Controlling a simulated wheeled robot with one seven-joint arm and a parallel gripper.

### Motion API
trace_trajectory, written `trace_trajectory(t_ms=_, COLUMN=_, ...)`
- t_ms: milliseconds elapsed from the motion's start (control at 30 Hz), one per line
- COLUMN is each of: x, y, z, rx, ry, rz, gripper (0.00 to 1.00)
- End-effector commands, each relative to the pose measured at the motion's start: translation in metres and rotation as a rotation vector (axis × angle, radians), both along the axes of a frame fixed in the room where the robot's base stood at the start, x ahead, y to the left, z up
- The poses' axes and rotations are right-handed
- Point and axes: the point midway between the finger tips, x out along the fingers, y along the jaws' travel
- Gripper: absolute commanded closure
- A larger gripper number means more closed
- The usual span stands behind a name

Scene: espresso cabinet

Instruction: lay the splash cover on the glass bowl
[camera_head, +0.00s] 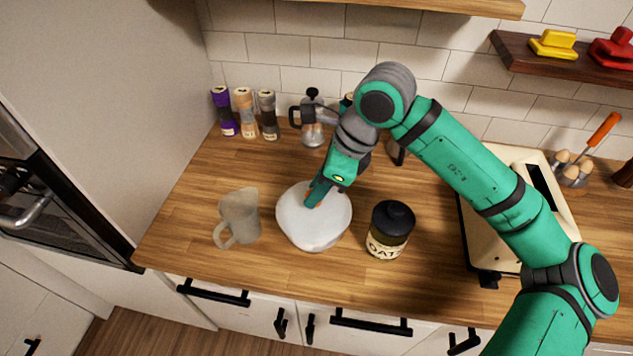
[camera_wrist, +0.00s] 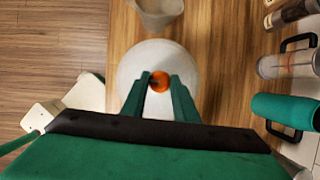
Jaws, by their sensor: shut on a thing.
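The white, round splash cover (camera_head: 303,222) is in the middle of the counter's front half in the head view. Its orange knob (camera_wrist: 159,81) sits between my fingertips in the wrist view. My gripper (camera_head: 315,199) reaches down from above and is shut on this knob; it also shows in the wrist view (camera_wrist: 158,86). The cover looks roughly level, directly over the glass bowl (camera_head: 317,247). Only a pale lower edge of the bowl shows under the cover. I cannot tell whether the cover's rim touches the bowl all round.
A translucent pitcher (camera_head: 239,217) stands close left of the cover, and a black-lidded oat jar (camera_head: 389,230) close right. A cream appliance (camera_head: 478,220) is at right, partly behind my arm.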

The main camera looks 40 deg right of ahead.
Motion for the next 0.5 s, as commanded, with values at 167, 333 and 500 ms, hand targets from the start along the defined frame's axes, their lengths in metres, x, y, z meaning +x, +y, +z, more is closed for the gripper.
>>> trace_trajectory(t_ms=167, x=0.000, y=0.000, z=-0.012, rx=0.002, ry=0.000, rz=-0.001, gripper=1.00)
trace_trajectory(t_ms=333, x=0.000, y=0.000, z=-0.023, rx=0.001, ry=0.001, rz=-0.001, gripper=1.00)
trace_trajectory(t_ms=500, x=0.000, y=0.000, z=-0.031, rx=0.001, ry=0.000, rz=0.000, gripper=1.00)
